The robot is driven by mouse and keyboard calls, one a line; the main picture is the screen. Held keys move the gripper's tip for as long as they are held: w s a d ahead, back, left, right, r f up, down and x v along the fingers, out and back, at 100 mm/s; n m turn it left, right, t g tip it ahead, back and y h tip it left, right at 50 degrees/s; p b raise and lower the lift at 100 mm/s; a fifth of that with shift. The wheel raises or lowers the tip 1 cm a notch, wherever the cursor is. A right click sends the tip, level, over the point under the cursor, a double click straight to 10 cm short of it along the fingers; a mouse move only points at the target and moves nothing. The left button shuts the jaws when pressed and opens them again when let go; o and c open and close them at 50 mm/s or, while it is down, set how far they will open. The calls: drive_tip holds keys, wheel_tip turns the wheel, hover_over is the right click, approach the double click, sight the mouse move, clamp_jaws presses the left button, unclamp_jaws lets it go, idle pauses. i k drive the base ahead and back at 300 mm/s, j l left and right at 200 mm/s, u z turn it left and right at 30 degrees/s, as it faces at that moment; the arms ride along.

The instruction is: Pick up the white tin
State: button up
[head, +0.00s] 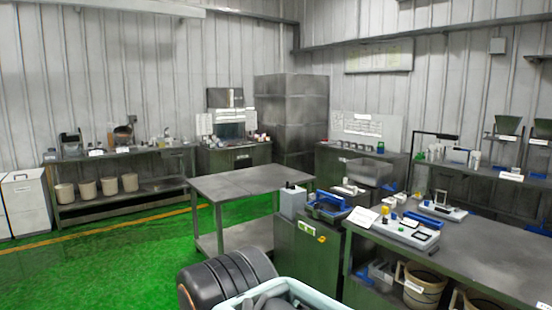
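I cannot tell for sure which thing is the white tin. Small white containers stand on the right-hand bench; one white container (392,202) is near its left end, close to a white and blue device. A white upright container (475,159) stands on the bench farther back at right. All are too small to tell tin from cup or jar. My gripper does not show clearly anywhere in the head view, and nothing is seen held.
An empty grey metal table (250,182) stands mid-room. The right-hand bench (480,257) carries devices and has a clear right part. A dark ridged cylindrical shape and a pale blue bin (325,294) fill the bottom foreground. Green floor (120,260) is open at left.

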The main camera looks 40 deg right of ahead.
sight(515, 171)
drive_tip(key=z, duration=2.75)
drive_tip(key=i+l+z, duration=0.45)
drive_tip(key=l, duration=0.15)
drive_tip(key=i+l+z, duration=0.9)
drive_tip(key=i+z, duration=0.6)
drive_tip(key=i, duration=1.1)
drive_tip(key=i+u, duration=0.35)
drive_tip(key=i, duration=0.15)
drive_tip(key=i+l+u, duration=0.1)
drive_tip(key=i+u, duration=0.2)
drive_tip(key=i, duration=0.2)
